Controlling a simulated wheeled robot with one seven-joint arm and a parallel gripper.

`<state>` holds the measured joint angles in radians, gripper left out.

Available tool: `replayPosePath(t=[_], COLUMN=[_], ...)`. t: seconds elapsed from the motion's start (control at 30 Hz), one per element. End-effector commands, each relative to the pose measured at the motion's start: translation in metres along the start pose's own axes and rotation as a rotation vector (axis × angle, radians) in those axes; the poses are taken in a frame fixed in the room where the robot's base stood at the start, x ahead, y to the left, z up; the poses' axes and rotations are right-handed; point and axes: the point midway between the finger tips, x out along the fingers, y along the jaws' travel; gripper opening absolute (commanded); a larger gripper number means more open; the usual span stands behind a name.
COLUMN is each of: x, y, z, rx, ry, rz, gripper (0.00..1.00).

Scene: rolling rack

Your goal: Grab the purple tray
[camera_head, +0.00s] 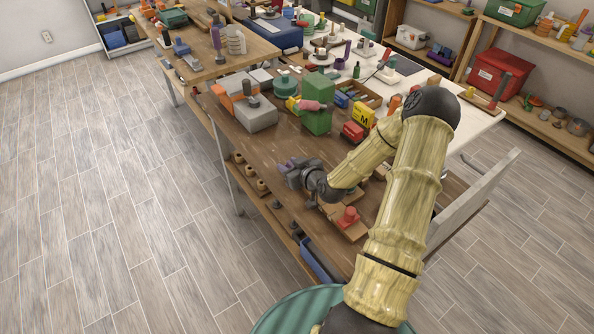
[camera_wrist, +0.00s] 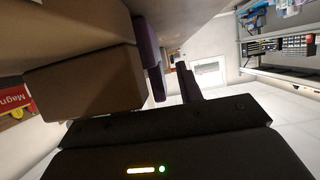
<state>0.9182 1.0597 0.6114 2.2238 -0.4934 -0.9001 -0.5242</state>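A small purple container (camera_head: 440,53) sits on the shelf at the back right, with upright items in it. It is the only purple tray-like thing I make out, and it is too small to be sure of. My gripper (camera_head: 286,165) is low over the left edge of the brown workbench, far from that container. Its two purple fingers also show in the wrist view (camera_wrist: 171,76), apart with nothing seen between them. No purple tray is clear in the wrist view.
The brown workbench (camera_head: 258,138) holds a grey-and-orange machine (camera_head: 250,112), a green block (camera_head: 316,105) and small boxes. A brown block (camera_wrist: 85,85) is close at left in the wrist view. Wooden floor (camera_head: 90,210) at left is clear.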

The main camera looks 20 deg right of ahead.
Motion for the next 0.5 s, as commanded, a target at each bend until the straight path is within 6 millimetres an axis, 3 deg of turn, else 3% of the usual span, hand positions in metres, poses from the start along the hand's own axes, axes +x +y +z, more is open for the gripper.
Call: replayPosePath(t=[0.17,0.37,0.5], x=[-0.0002,-0.0002,-0.0002], y=[0.0000,0.0000,0.0000], z=[-0.0001,-0.0002,-0.0003], rx=[0.000,0.000,0.000], ry=[0.000,0.000,0.001], rz=[0.000,0.000,0.000], gripper=[0.36,0.01,0.00])
